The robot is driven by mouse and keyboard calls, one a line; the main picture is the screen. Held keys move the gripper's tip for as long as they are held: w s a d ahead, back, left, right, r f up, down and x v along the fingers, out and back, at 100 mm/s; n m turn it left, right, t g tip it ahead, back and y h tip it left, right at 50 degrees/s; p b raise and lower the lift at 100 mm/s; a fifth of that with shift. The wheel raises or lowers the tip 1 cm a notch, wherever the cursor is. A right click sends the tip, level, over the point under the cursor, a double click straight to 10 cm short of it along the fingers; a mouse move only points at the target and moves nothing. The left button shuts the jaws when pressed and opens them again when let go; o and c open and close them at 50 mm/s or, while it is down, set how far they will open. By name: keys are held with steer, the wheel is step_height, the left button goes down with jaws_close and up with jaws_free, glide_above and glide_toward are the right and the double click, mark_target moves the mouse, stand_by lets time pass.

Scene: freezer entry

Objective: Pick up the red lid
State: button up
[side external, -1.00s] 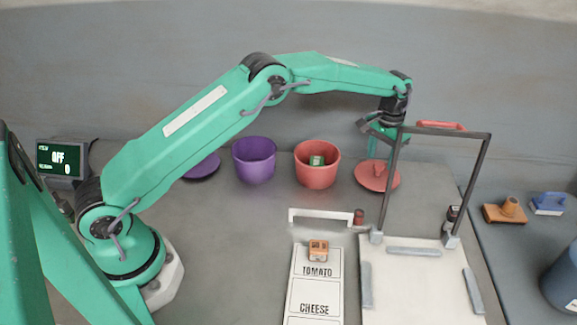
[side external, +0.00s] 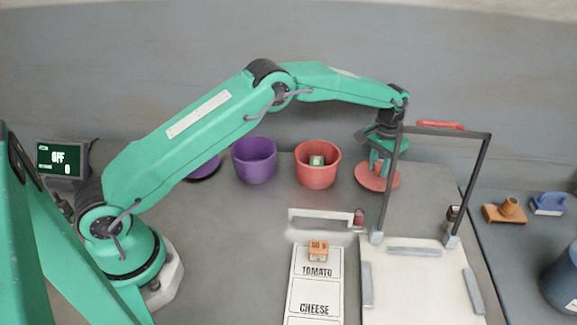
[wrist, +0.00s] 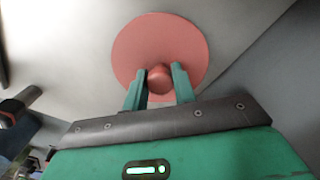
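The red lid (side external: 366,179) lies flat at the back of the table, right of the red pot. It is a round disc with a knob in the middle, and it fills the upper middle of the wrist view (wrist: 130,50). My gripper (side external: 380,166) points down over the lid. In the wrist view its two green fingers (wrist: 159,78) stand on either side of the knob and look pressed against it. The lid looks level and on the table. A dark frame post partly covers the gripper and lid in the side view.
A red pot (side external: 304,171) holding a small green item and a purple pot (side external: 253,165) stand left of the lid. A dark upright frame with a red handle (side external: 440,125) stands close in front and right. A labelled board (side external: 302,290) lies nearer.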

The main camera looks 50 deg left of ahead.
mark_target(376, 162)
steer(key=c, duration=0.4)
steer(key=shift+o, duration=0.2)
steer(key=shift+r, duration=0.1)
steer(key=shift+r, duration=4.9)
steer(key=s+a+r, duration=0.5)
steer(key=s+a, duration=0.6)
steer(key=s, duration=0.1)
steer(key=shift+s+a, duration=0.2)
steer(key=shift+s, duration=0.2)
